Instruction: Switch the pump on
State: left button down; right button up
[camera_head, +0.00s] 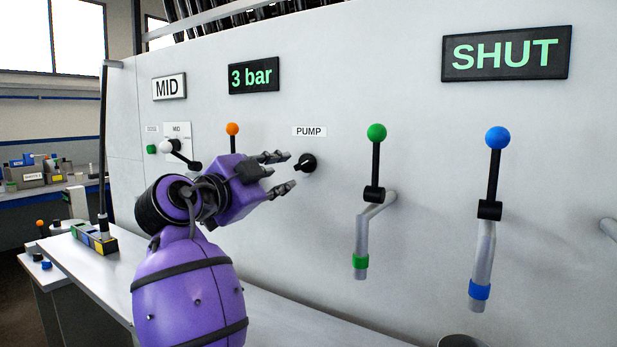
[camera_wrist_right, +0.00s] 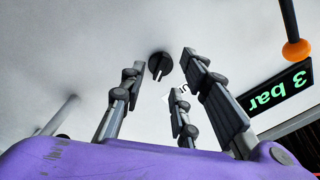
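The black pump knob (camera_head: 308,163) sits on the pale wall panel, just below and left of the end of the PUMP label (camera_head: 309,131). Its grip points to the lower left in the head view. My right gripper (camera_head: 290,171) is open and empty, its fingertips facing the knob from the left, apparently short of it. In the right wrist view the knob (camera_wrist_right: 160,66) shows beyond and between the spread fingers (camera_wrist_right: 163,76). The label is mostly hidden there behind a finger. My left gripper is not in view.
An orange-topped lever (camera_head: 232,129) stands behind my right wrist, under the 3 bar display (camera_head: 254,76). To the right are a green-topped lever (camera_head: 376,133) and a blue-topped lever (camera_head: 497,138), each above a spout. The SHUT display (camera_head: 507,53) hangs above. A white-knobbed lever (camera_head: 167,147) is at left.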

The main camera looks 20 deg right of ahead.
aim_at(301, 165)
jog(key=shift+m+g, duration=0.3)
jog(key=shift+m, duration=0.2)
jog(key=x, duration=0.2)
jog(key=r+p+x, duration=0.1)
jog(key=x, duration=0.4)
jog(key=shift+s+d+r, duration=0.15)
jog(key=shift+d+r, duration=0.15)
jog(key=shift+d, duration=0.1)
